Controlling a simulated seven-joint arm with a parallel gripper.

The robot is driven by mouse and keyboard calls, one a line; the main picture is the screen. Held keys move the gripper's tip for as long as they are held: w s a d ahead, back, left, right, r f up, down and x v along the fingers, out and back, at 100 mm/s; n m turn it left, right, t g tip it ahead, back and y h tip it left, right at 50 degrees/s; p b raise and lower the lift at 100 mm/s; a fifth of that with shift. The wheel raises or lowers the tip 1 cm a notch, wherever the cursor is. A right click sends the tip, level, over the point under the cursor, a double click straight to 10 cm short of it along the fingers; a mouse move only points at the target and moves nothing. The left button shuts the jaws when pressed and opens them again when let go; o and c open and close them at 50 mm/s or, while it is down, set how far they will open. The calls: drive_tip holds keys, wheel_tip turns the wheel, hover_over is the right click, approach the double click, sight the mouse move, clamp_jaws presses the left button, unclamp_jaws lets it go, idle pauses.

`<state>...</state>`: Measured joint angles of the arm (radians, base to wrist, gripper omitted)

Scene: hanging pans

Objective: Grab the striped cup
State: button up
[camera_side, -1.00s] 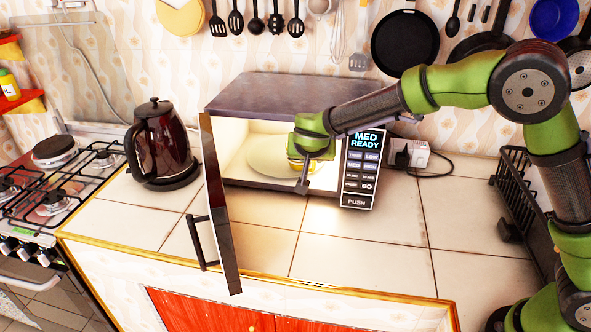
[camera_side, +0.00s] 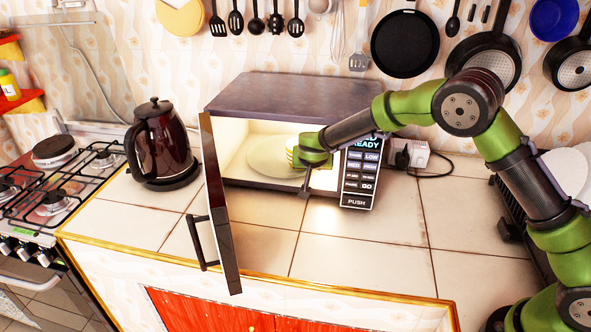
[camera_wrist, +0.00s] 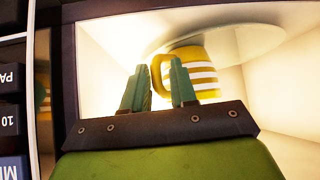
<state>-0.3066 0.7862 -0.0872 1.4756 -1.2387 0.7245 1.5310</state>
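The yellow-and-white striped cup (camera_wrist: 205,75) is inside the open microwave, on the round glass plate (camera_wrist: 262,42). The wrist view is upside down, so the plate shows above the cup. My gripper (camera_wrist: 157,80) is open, its two fingers apart. The cup's handle shows between the fingertips, and the right fingertip overlaps the cup's edge. I cannot tell whether the fingers touch it. In the side view the cup (camera_side: 291,153) is partly hidden behind my gripper (camera_side: 305,168), which is at the right part of the microwave opening.
The microwave (camera_side: 290,97) has its door (camera_side: 222,215) swung open at the left and its control panel (camera_side: 361,178) close on the right of my gripper. A dark kettle (camera_side: 160,145) stands left. The counter in front is clear.

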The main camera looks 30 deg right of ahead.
drive_tip(key=shift+c, duration=0.2)
clamp_jaws()
